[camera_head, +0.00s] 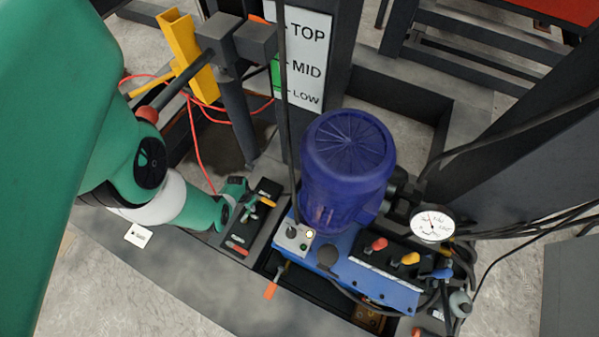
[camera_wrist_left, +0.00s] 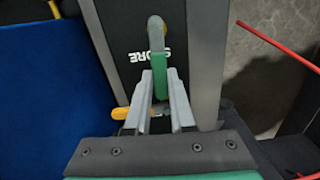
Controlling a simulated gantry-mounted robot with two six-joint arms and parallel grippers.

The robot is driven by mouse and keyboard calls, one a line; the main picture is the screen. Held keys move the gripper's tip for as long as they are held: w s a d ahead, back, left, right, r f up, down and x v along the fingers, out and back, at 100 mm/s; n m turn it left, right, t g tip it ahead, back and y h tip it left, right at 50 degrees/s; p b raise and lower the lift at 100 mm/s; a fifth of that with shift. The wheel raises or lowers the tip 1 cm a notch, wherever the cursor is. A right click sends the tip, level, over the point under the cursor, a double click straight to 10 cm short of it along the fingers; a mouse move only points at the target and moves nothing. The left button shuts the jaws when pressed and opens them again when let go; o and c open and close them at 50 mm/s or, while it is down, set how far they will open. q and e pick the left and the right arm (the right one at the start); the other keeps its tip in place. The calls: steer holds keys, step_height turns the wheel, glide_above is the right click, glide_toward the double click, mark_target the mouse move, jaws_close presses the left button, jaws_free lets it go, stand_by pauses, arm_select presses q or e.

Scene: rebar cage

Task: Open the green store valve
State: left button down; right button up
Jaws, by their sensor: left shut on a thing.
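The green store valve handle (camera_wrist_left: 160,82) stands in front of a dark plate (camera_wrist_left: 205,50) lettered STORE, with a metal bend at its top. My left gripper (camera_wrist_left: 161,92) is shut on the green handle, one grey finger on each side of it. In the head view my left gripper (camera_head: 245,203) reaches the small dark valve panel (camera_head: 262,190) from the left. The green handle is mostly hidden there by the gripper. My right gripper is in neither view.
A yellow handle (camera_head: 267,202) and a red handle (camera_head: 237,246) sit close by on the panel. A blue motor (camera_head: 348,170) stands to the right, beside levers and a gauge (camera_head: 431,224). An orange-tipped lever (camera_head: 271,290) is in front. Red cable (camera_wrist_left: 280,48) runs nearby.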

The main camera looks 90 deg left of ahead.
arm_select(q)
steer(key=shift+s+a+n, duration=0.1)
steer(key=shift+s+n, duration=0.05)
steer(key=shift+n, duration=0.35)
steer(key=c, duration=0.8)
jaws_free()
steer(key=shift+o, duration=0.2)
step_height(320, 180, up, 12)
steer(key=p, duration=0.9)
steer(key=shift+f+p, duration=0.15)
steer(key=shift+p, duration=0.2)
